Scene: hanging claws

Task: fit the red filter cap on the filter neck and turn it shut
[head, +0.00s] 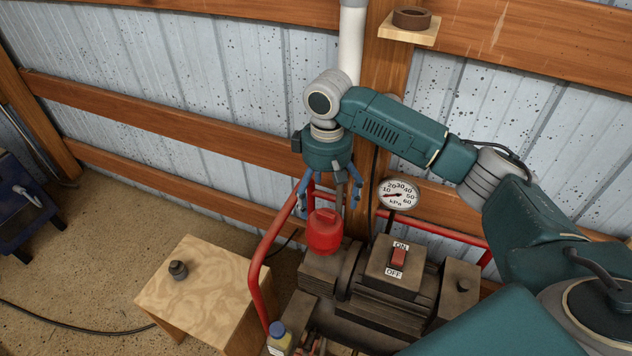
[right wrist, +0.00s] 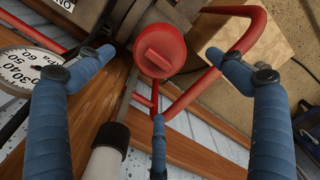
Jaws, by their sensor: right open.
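The red filter cap (head: 324,232) has a raised grip bar across its top. It sits upright at the left end of the dark machine (head: 318,268). The filter neck is hidden, and I cannot tell how the cap is seated. My right gripper (head: 329,198) points down from above the cap, its blue fingers spread and empty. In the right wrist view the cap (right wrist: 160,50) shows between and beyond the spread fingertips (right wrist: 160,75), apparently clear of them. My left gripper is not in view.
A red tubular frame (head: 262,258) curves beside the machine. A pressure gauge (head: 398,194) and an ON/OFF switch (head: 398,258) are right of the cap. A wooden stand (head: 205,295) bears a dark knob (head: 178,269). A blue-capped bottle (head: 279,338) stands in front.

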